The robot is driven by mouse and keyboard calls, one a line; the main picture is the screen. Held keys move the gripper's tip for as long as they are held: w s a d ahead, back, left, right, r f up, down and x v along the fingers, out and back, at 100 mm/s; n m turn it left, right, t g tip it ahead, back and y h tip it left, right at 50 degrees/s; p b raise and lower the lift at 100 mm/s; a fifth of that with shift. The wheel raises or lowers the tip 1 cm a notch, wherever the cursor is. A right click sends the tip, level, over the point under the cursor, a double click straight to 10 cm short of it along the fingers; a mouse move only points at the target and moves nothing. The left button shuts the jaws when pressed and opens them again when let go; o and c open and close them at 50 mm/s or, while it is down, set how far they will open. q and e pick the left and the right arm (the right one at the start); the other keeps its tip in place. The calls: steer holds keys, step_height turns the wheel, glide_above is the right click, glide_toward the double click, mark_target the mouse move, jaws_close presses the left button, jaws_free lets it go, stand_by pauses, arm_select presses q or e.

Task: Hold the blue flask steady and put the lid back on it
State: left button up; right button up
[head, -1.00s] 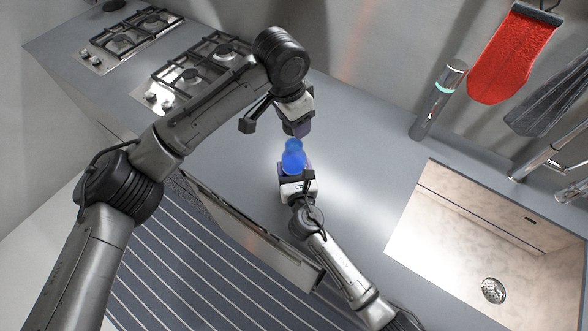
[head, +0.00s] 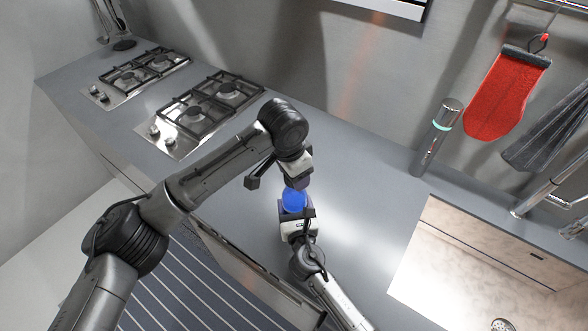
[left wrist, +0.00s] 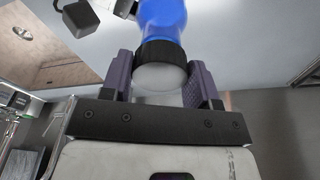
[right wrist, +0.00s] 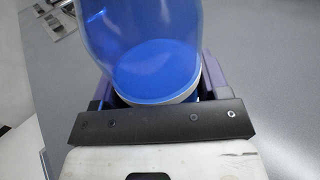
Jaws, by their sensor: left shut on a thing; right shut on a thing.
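The blue flask (head: 294,201) stands on the grey counter, below my left gripper (head: 298,183) in the head view. My right gripper (head: 297,213) is shut around its lower part. In the right wrist view the flask's see-through blue body (right wrist: 145,50) rises from between the purple fingers. The left wrist view shows the flask (left wrist: 163,18) with a black band and a pale grey round lid (left wrist: 160,77) between my left gripper's purple fingers. My left gripper is shut on the lid, against or very near the flask's top. I cannot tell whether it is seated.
Two gas hobs (head: 205,108) lie at the upper left. A sink (head: 470,265) is at the lower right. A grey cylinder with a green ring (head: 437,137) stands at the back. A red mitt (head: 508,92) and a grey cloth (head: 552,135) hang there. Counter around the flask is clear.

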mark_target(293, 202)
arm_select(q)
steer(key=shift+f, duration=0.15)
steer(key=shift+f, duration=0.7)
steer(key=shift+f, duration=0.55)
stand_by(0.5)
